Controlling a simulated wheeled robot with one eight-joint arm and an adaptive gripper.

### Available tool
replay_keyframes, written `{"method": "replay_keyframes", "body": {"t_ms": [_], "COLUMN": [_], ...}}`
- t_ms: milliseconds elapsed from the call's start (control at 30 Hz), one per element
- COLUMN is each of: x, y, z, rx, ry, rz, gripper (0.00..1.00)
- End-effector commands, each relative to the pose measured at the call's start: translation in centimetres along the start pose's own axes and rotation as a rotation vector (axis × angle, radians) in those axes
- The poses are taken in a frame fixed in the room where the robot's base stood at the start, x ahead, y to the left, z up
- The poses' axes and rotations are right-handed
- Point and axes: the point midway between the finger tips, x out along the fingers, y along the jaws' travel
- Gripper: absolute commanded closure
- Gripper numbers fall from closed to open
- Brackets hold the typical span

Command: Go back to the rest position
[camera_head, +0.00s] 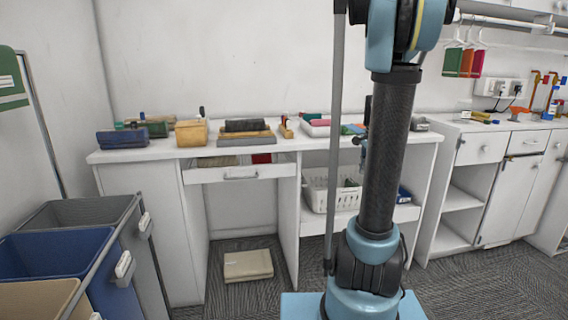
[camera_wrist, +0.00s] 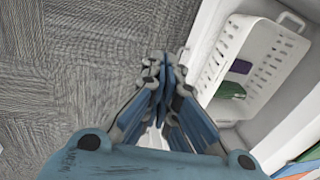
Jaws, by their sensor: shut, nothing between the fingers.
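My gripper (camera_wrist: 158,75) fills the lower middle of the wrist view. Its blue and grey fingers are drawn together, with nothing between them. It hangs above the grey carpet (camera_wrist: 70,60), beside the white shelf that bears a white basket. In the head view my arm stands upright in front of the desk, and the gripper is mostly hidden behind it. A small blue part of it seems to show just left of the arm, in front of the desk.
The white basket (camera_head: 316,195) sits on a shelf under the white desk (camera_head: 160,152), holding dark and green items. The desktop bears boxes and blocks. Bins, including a blue one (camera_head: 50,255), stand at left. A beige box (camera_head: 248,265) lies on the carpet. Cabinets (camera_head: 510,200) stand at right.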

Motion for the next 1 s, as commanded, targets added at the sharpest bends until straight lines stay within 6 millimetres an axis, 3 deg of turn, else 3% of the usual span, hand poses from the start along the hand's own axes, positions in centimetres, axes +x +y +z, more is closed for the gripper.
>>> {"method": "replay_keyframes", "body": {"t_ms": [200,467,767,1000], "x": [-1.3,-1.8,-0.9,0.9], "y": [4.1,9.3,15.7,20.7], "z": [4.9,9.7,14.3,17.1], "rx": [-0.227,-0.497,-0.811,-1.061], "ry": [0.003,0.007,0.011,0.014], "rz": [0.003,0.008,0.013,0.016], "gripper": [1.00,1.00,1.00,1.00]}}
